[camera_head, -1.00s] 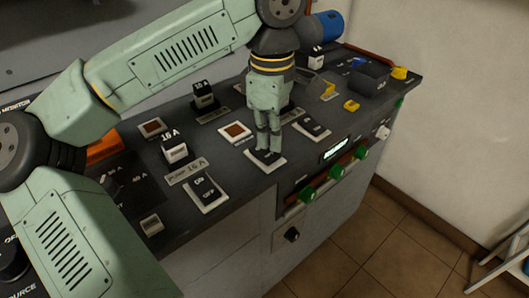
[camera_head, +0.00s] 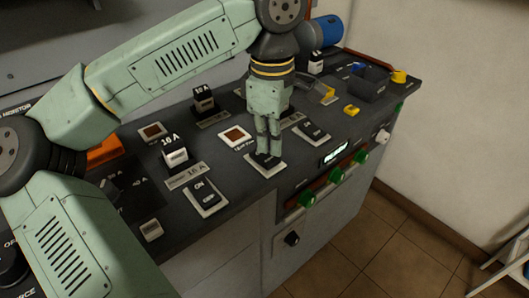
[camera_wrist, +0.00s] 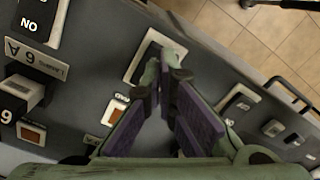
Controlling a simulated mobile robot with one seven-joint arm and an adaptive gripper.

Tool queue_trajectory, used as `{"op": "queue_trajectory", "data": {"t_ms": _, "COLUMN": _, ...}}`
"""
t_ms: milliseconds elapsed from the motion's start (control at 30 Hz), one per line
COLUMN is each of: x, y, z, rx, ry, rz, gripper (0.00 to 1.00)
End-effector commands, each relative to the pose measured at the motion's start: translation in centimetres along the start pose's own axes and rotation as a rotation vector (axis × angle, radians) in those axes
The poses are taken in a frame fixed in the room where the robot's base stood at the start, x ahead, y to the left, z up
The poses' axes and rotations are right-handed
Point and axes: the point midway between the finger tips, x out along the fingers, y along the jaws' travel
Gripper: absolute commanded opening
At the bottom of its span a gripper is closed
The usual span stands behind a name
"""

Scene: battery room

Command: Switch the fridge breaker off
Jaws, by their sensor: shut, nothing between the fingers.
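My gripper (camera_head: 268,152) is shut and empty, pointing down at the middle rocker switch on the dark panel. This black rocker switch (camera_head: 268,165) has a pale frame and is partly hidden by the fingers. In the wrist view the fingertips (camera_wrist: 168,68) are over or against the switch frame (camera_wrist: 141,58); I cannot tell if they touch. A square lamp (camera_head: 235,135) with a small label sits behind it. The label is too small to read, so I cannot confirm which breaker is the fridge one. The rocker's position is hidden.
An ON/OFF rocker (camera_head: 206,197) by a 16 A label is to the left. Another rocker (camera_head: 311,131) is to the right. Black-and-white blocks (camera_head: 176,153) stand up behind. Green knobs (camera_head: 336,174) and a lit display (camera_head: 335,154) line the front edge. Tiled floor is beyond.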

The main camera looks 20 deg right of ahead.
Motion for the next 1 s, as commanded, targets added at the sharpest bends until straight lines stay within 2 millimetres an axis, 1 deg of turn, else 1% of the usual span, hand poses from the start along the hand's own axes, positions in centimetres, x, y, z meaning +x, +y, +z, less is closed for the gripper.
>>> {"op": "queue_trajectory", "data": {"t_ms": 367, "x": 0.1, "y": 0.0, "z": 0.0, "rx": 0.0, "ry": 0.0, "rz": 0.0, "gripper": 0.0}}
{"op": "queue_trajectory", "data": {"t_ms": 1000, "x": 1.1, "y": 0.0, "z": 0.0, "rx": 0.0, "ry": 0.0, "rz": 0.0, "gripper": 0.0}}
